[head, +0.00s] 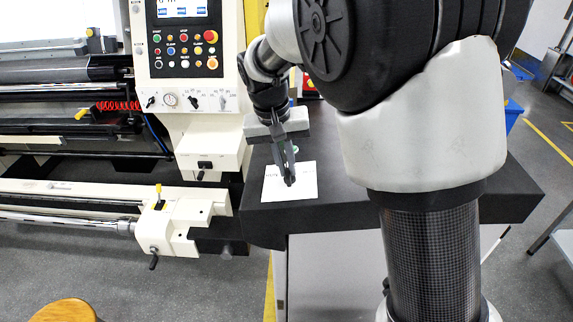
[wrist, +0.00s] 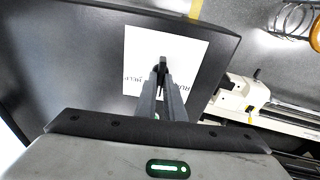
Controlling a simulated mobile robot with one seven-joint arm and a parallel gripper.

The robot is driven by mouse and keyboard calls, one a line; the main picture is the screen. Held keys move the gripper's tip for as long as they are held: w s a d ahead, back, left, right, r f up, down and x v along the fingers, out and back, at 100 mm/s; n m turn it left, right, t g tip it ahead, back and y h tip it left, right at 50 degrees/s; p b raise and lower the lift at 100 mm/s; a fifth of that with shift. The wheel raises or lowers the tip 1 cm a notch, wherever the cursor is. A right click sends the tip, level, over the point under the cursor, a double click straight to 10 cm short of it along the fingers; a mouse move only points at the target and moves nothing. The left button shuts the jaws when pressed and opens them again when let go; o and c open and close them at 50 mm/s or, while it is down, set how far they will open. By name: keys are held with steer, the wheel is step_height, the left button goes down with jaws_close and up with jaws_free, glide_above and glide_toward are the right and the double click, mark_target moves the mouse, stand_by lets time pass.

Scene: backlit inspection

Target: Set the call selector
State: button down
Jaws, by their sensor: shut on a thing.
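A white square plate (head: 272,190) with small dark lettering lies on the dark table top. The plate also shows in the wrist view (wrist: 137,50). The call selector (wrist: 162,62), a small dark knob, stands near the plate's middle. My gripper (head: 289,180) points down over the plate with its fingertips at the knob. In the wrist view my gripper (wrist: 163,80) is shut on the selector. The fingers hide most of the knob and part of the lettering, so I cannot read its setting.
The dark table (head: 400,175) has free room around the plate. A machine control panel (head: 183,40) with several buttons and small knobs stands left of my arm. A cream machine housing (head: 212,145) is close to the table's left edge. A wooden stool (head: 62,310) is at the lower left.

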stand_by(0.4)
steer(key=c, duration=1.9)
jaws_free()
steer(key=shift+o, duration=0.2)
steer(key=v, duration=1.7)
steer(key=shift+r, duration=0.2)
